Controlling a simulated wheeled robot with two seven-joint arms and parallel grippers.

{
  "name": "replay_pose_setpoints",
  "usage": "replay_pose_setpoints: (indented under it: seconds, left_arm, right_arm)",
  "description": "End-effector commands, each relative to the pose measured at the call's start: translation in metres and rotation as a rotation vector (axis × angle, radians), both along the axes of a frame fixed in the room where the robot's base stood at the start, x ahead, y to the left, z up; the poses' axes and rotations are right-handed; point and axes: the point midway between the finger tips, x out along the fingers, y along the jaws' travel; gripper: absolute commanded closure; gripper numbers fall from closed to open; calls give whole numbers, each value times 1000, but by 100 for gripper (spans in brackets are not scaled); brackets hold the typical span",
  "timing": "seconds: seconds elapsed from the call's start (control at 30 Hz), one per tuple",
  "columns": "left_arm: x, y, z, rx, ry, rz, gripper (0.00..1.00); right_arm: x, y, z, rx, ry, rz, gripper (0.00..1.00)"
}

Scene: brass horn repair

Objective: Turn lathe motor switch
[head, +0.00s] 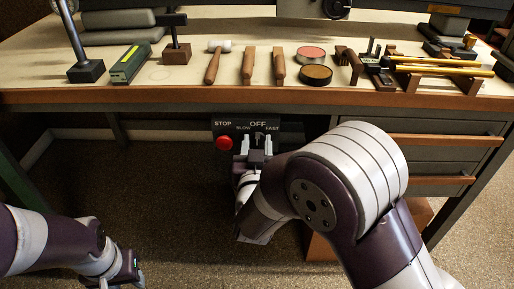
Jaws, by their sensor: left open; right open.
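The lathe motor switch (258,134) is on a dark control panel (288,129) under the front edge of the bench. The panel carries the labels STOP, SLOW, OFF and FAST, and a red stop button (224,143) at its left. The small switch lever stands near the OFF label, partly hidden by my gripper. My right gripper (256,144) is open at the panel, its fingers just below or around the lever. I cannot tell whether they touch it. My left gripper (125,281) is open and empty, low at the bottom left, away from the bench.
The workbench (130,78) holds a mallet (215,62), wooden-handled tools (248,66), two round tins (316,75) and brass rods (440,68). Drawers (440,146) are right of the panel, behind my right arm. The floor at left (150,170) is clear.

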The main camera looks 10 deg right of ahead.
Motion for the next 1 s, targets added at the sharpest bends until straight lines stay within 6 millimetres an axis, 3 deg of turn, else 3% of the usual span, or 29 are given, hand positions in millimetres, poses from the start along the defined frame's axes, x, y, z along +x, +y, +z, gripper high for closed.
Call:
replay_pose_setpoints:
  seconds: [0.27,0.4,0.73,1.0]
  left_arm:
    - [0,0,0,0,0,0,57]
    - [0,0,0,0,0,0,57]
    - [0,0,5,0,0,0,57]
    - [0,0,26,0,0,0,57]
  right_arm:
    - [2,-1,0,0,0,0,60]
    - [2,-1,0,0,0,0,100]
    - [2,0,2,-22,7,0,100]
    - [2,2,4,-164,50,0,100]
